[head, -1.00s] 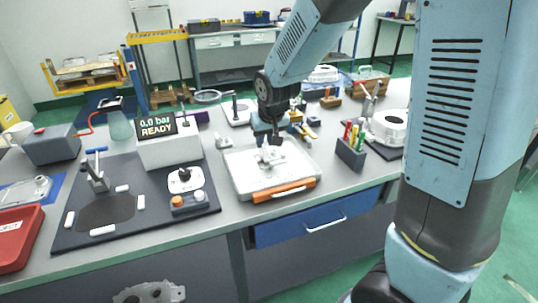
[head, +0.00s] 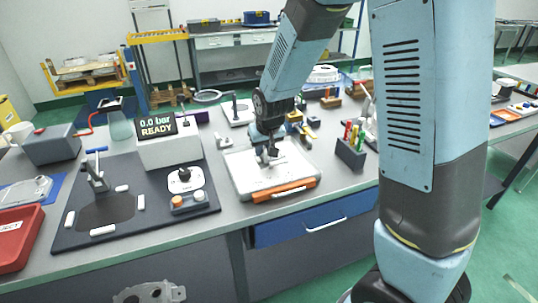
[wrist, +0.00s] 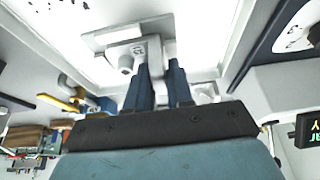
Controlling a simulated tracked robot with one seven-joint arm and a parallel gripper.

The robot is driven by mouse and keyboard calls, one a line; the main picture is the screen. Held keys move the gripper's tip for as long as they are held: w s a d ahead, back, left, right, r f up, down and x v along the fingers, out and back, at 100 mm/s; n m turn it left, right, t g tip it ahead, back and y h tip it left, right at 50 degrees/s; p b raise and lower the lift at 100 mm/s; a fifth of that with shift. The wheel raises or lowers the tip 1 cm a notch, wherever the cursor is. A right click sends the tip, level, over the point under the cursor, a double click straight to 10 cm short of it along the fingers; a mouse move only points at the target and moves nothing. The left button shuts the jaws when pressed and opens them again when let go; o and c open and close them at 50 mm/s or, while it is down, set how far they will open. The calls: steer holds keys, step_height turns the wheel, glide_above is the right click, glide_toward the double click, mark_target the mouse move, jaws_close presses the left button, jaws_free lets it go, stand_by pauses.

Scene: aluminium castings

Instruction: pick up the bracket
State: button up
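The bracket, a small pale grey casting (head: 266,166), sits in the white tray (head: 241,184) on the bench. My gripper (head: 271,152) points down just above it and hides part of it in the head view. In the wrist view my gripper's two blue fingers (wrist: 160,82) are apart, and the bracket (wrist: 127,58) shows right at their tips, with a grey upright part in line with the gap. Whether the fingers touch it is not clear.
An orange bar (head: 284,191) runs along the tray's front edge. A dark holder with coloured pens (head: 350,153) stands to the right. A pressure box with a "0.0 bar READY" display (head: 157,126) and a dark mat (head: 75,235) lie to the left.

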jaws_close()
steer(key=shift+r, duration=0.15)
